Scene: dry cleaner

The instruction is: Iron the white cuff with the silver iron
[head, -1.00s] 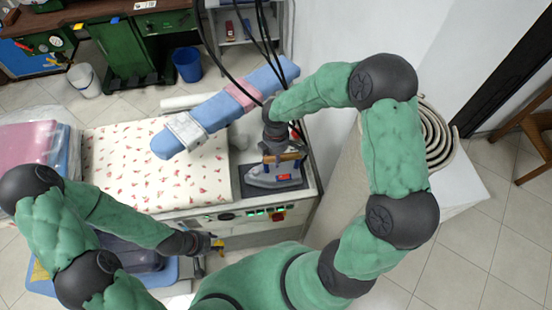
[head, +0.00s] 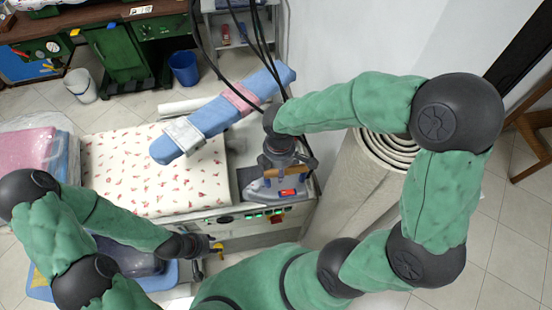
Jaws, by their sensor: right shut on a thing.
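The white cuff (head: 184,133) lies around the lower left end of the narrow blue sleeve board (head: 210,118). A pink cuff (head: 241,99) is further up the same board. The silver iron (head: 262,195), with a brown handle and a red label, is at the right end of the ironing table. My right gripper (head: 285,168) is shut on the iron's handle from above. The iron's soleplate is hidden from view, so its exact height over its dark rest is unclear. My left gripper (head: 215,247) is low in front of the table, small and partly dark; its jaw opening is unclear.
The floral padded table (head: 150,175) lies between the sleeve board and my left arm. Black cables hang beside the board's upper end. Plastic-wrapped folded clothes (head: 30,150) are at the left. A coiled beige roll (head: 385,150) stands at the right.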

